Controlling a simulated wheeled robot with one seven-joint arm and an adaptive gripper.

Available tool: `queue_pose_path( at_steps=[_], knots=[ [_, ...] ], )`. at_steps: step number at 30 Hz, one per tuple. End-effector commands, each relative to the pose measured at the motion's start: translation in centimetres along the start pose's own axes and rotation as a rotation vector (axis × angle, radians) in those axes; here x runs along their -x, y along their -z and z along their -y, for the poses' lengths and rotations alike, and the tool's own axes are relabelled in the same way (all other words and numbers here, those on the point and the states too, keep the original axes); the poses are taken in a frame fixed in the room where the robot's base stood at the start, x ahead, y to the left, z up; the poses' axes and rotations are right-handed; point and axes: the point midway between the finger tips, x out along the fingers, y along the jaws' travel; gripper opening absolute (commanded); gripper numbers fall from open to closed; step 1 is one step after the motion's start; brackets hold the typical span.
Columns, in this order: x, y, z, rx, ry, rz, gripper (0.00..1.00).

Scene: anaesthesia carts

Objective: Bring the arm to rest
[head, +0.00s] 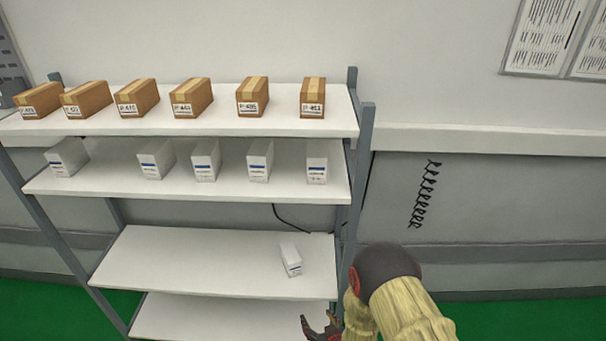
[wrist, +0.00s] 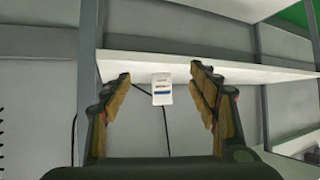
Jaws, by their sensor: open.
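My gripper (head: 321,325) is at the bottom of the head view, in front of the right end of the lower shelves, partly cut off by the frame edge. In the wrist view my gripper (wrist: 159,73) shows two fingers spread wide, with nothing clasped. A small white box (head: 291,259) stands alone near the right end of the third shelf (head: 190,262). In the wrist view, which appears upside down, a white box (wrist: 162,92) shows beyond and between the fingertips, apart from them. My arm bends at the lower right of the head view.
The rack's right posts (head: 361,150) stand close to my arm. Several brown cartons (head: 192,97) line the top shelf, and several white boxes (head: 205,160) line the second. A coiled black cord (head: 424,195) hangs on the wall. Space right of the rack is free.

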Motion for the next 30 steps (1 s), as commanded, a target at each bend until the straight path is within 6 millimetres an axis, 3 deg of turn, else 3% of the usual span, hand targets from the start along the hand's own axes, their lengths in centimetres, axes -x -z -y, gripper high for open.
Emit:
queue_pose_path(
  at_steps=[9, 13, 15, 20, 30],
  knots=[
    [2.4, -7.9, -0.1, -0.014, -0.009, 0.312, 0.6],
    [4.6, -9.6, -0.4, -0.022, -0.02, 0.476, 0.6],
    [6.4, -9.4, -0.8, -0.031, -0.031, 0.571, 0.6],
    [11.7, -6.2, -2.1, -0.06, -0.063, 0.759, 0.6],
    [27.6, 5.7, -3.4, -0.164, -0.123, 0.963, 0.6]
  ],
)
